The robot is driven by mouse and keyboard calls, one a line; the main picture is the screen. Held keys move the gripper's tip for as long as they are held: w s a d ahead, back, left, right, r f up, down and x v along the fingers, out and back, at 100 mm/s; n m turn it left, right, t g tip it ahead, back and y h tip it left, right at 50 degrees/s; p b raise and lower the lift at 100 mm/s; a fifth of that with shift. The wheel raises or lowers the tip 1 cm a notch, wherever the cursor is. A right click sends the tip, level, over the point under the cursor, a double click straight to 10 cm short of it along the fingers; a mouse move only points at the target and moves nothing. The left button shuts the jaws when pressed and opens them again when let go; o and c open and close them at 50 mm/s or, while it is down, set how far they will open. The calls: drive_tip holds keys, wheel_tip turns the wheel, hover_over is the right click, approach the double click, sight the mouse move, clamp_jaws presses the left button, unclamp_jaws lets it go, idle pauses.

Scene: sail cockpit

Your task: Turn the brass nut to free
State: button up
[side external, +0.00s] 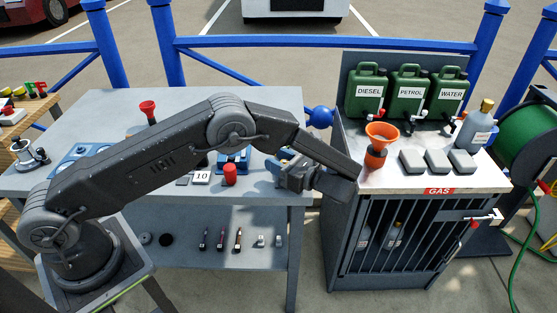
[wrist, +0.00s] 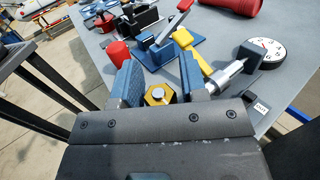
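The brass nut (wrist: 159,95) is a yellow hexagon with a silver centre. In the wrist view it lies between the two blue fingers of my gripper (wrist: 160,78). The fingers stand apart on either side of it, with a narrow gap showing at the right; contact at the left is hard to tell. In the side view my gripper (side external: 292,172) is at the right edge of the grey table (side external: 260,105), and the nut is hidden there.
The grey gas cabinet (side external: 405,240) stands just right of the table. The table's back is mostly clear.

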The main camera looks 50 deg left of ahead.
drive_tip(key=shift+o, duration=1.2)
drive_tip(key=shift+r, duration=0.1)
drive_tip(key=shift+r, duration=0.4)
wheel_tip(320, 180, up, 3)
drive_tip(key=shift+f, duration=0.1)
drive_tip(key=s+a+r, duration=0.4)
drive_tip(key=a+r, duration=0.3)
drive_tip(key=a, duration=0.3)
drive_tip(key=shift+s+a, duration=0.35)
drive_tip(key=shift+s, duration=0.05)
drive_tip(key=shift+r, duration=0.1)
drive_tip(key=w+d+f+m+t, duration=0.1)
drive_tip(key=d+f+m+t, duration=0.3)
drive_tip(key=d, duration=0.8)
drive_tip(key=d+f+m+t, duration=0.2)
drive_tip(key=d+f+t, duration=0.4)
drive_tip(key=d, duration=0.6)
drive_tip(key=shift+g+h, duration=0.3)
drive_tip(key=shift+h, duration=0.1)
drive_tip(key=x, duration=1.4)
drive_tip(key=shift+f, duration=0.4)
